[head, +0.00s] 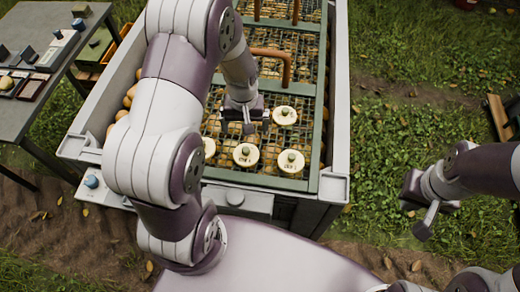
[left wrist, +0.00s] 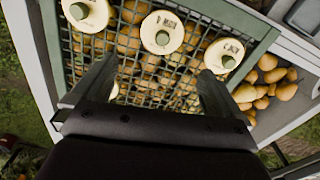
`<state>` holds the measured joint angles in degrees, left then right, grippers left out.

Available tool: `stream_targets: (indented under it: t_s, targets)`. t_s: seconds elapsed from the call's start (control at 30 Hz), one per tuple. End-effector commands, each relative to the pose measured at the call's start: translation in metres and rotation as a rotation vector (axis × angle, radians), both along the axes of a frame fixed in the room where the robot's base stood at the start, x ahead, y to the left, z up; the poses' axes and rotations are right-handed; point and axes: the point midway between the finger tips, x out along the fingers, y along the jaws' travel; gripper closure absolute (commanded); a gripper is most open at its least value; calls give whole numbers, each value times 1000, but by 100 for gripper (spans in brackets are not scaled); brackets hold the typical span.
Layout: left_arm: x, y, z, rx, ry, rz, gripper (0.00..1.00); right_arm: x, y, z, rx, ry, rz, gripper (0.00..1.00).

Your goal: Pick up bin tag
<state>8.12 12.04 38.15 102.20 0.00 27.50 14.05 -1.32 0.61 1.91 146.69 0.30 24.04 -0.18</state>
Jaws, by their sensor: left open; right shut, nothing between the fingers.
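Several round cream tags with green knobs lie on the wire mesh over the bin (head: 340,115). In the head view they are a back tag (head: 285,116), a front middle tag (head: 246,155), a front right tag (head: 290,162) and a left tag (head: 209,147) partly behind my arm. Their lettering is too small to read surely. My left gripper (head: 246,126) is open and empty above the mesh, among the tags. In the left wrist view its fingers (left wrist: 158,70) spread over mesh, with a tag (left wrist: 162,22) just beyond. My right gripper (head: 416,208) is shut and empty over grass.
Brown pears (left wrist: 265,85) lie under the mesh and in a side compartment. A brown handle (head: 272,53) rises from the mesh behind the left gripper. A grey table (head: 20,110) with small items stands at the left. Open grass lies to the right.

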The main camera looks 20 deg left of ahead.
Motion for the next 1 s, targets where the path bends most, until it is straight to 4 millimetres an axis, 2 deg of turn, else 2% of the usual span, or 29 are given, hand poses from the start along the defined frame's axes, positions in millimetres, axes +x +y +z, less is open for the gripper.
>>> stream_targets:
  t_s: [0.1, 0.2, 0.37, 0.6, 0.7, 0.9, 0.97, 1.0]
  targets:
    - [-2, 0, -31, -1, 7, 6, 0, 0, 0, -7, 0, 0, 0, 100]
    - [-2, 0, -52, 0, 6, 5, 0, 0, 0, -11, 0, 0, 0, 100]
    - [-2, 0, -71, 0, 3, 5, 0, 0, 0, -13, 0, 0, 0, 100]
    - [-5, 1, -114, -1, 4, 4, 0, 0, 0, -21, 0, 0, 0, 100]
    - [-4, 1, -121, 0, 2, 4, 0, 0, 0, -22, 0, 0, 0, 100]
    - [-4, 1, -121, 1, 1, 4, 0, 0, 0, -21, 0, 0, 0, 100]
    - [-4, 1, -121, 1, 1, 4, 20, 0, 0, -21, 0, 0, 0, 100]
    - [-4, 1, -121, 1, 1, 4, 33, 0, 0, -21, 0, 0, 0, 100]
